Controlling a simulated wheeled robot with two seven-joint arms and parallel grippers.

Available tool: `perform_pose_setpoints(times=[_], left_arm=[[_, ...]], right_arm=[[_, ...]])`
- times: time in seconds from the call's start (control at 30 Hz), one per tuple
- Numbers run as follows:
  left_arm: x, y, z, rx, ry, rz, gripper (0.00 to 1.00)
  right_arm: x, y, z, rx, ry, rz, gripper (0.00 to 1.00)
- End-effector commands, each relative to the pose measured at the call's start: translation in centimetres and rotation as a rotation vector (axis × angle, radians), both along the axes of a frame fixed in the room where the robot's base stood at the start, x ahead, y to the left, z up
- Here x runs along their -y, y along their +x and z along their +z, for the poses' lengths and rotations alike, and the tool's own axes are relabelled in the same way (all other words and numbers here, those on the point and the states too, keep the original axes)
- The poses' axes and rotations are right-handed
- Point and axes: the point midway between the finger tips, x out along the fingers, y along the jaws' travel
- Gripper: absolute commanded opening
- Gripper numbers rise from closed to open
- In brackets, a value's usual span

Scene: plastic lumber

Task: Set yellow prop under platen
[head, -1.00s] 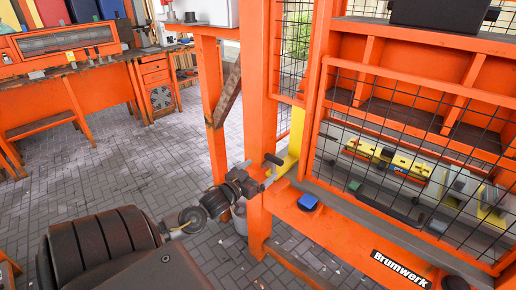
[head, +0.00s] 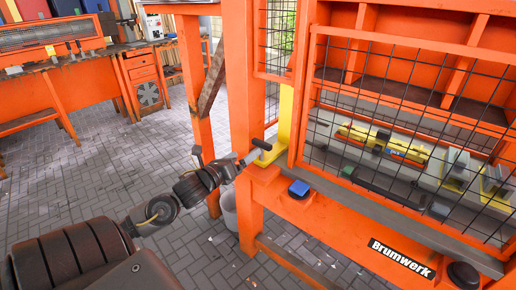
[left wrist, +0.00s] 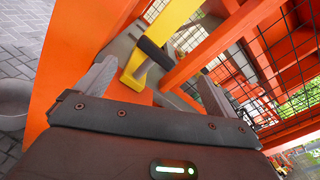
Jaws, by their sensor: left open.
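The yellow prop (head: 286,118) stands upright at the left end of the press bench, beside the orange post. It has a yellow foot and a dark handle (head: 262,145) that sticks out to the left. My left gripper (head: 248,158) is open at the foot of the prop, close to the handle. In the left wrist view the prop (left wrist: 133,72) and its dark handle (left wrist: 155,53) show ahead of the spread fingers (left wrist: 155,72). I cannot tell whether a finger touches it. The platen cannot be clearly made out. My right gripper is not in view.
A wire mesh guard (head: 400,150) covers the press front, with grey and yellow tooling (head: 385,140) behind it. A blue button (head: 299,188) sits on the orange front rail. A grey bucket (head: 229,208) stands below. Paved floor at left is open.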

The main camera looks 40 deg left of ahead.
Motion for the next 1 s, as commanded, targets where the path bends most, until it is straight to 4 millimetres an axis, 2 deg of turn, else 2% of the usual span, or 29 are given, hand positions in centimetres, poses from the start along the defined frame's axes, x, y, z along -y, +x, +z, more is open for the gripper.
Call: perform_pose_setpoints(times=[0.1, 0.2, 0.33, 0.57, 0.77, 1.0], left_arm=[[0.4, -0.3, -0.2, -0.006, 0.262, -0.007, 0.95], [0.5, -0.4, -0.1, -0.011, 0.412, -0.009, 0.95], [0.6, -0.6, 0.0, -0.013, 0.504, -0.010, 0.95], [0.4, -0.3, 0.2, -0.013, 0.518, -0.005, 0.95], [0.4, 2.3, 0.4, -0.010, 0.516, -0.005, 0.95], [0.3, 6.7, 0.3, -0.011, 0.514, -0.006, 0.95]], right_arm=[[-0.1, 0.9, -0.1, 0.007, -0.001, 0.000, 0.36], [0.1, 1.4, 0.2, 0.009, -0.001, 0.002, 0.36], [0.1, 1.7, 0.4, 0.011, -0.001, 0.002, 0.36], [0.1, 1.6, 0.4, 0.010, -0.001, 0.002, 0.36], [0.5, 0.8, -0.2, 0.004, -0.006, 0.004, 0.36], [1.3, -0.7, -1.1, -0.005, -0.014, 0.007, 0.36]])
